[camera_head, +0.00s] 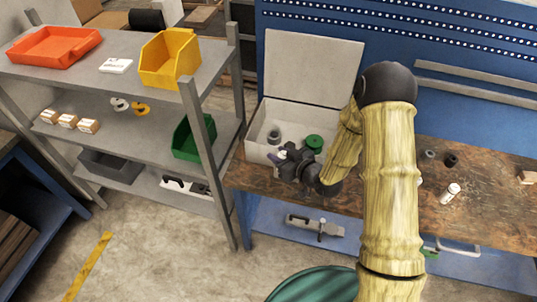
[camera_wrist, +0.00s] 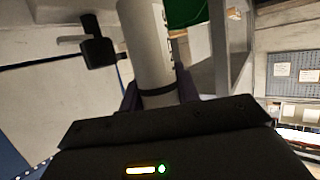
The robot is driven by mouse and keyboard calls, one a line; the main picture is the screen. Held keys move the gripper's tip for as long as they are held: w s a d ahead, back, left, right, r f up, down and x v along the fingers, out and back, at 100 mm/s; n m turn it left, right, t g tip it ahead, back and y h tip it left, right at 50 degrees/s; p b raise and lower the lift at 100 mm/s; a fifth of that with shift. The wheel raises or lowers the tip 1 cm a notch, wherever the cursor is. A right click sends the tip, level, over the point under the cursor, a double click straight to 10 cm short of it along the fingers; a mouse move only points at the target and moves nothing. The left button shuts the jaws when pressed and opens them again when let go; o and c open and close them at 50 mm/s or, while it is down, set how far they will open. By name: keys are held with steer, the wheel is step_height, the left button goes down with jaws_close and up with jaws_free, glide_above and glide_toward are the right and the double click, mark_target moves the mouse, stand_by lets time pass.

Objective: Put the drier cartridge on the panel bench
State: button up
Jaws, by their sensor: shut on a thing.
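A white cylinder with a dark band near its lower end (camera_wrist: 146,45), which looks like the drier cartridge, stands between my fingers in the wrist view. My gripper (camera_wrist: 157,92) is shut on it. In the head view my gripper (camera_head: 280,158) is at the front wall of an open grey box, and the held cylinder cannot be made out there. The panel bench (camera_head: 480,215) has a worn brown wooden top and a blue perforated back panel. Another small white cylinder (camera_head: 450,193) stands on the bench to the right of my arm.
The open grey box (camera_head: 256,150) holds a green round thing (camera_head: 314,142) and a grey one (camera_head: 273,136). Small dark rings (camera_head: 450,159) lie right of my arm. A grey shelf rack (camera_head: 215,60) with bins stands left. Bare bench top shows at right.

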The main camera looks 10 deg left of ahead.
steer(key=d+f+m+t+h, duration=0.2)
steer(key=d+f+m+h, duration=0.2)
steer(key=d, duration=0.7)
steer(key=d+f+m+t+h+b, duration=0.1)
steer(key=d+f+m+t+h, duration=0.2)
steer(key=d, duration=0.9)
step_height(320, 180, down, 2)
steer(key=m+h, duration=0.3)
steer(key=shift+d+h+b, duration=0.2)
steer(key=shift+h+b, duration=0.1)
steer(key=shift+h, duration=0.1)
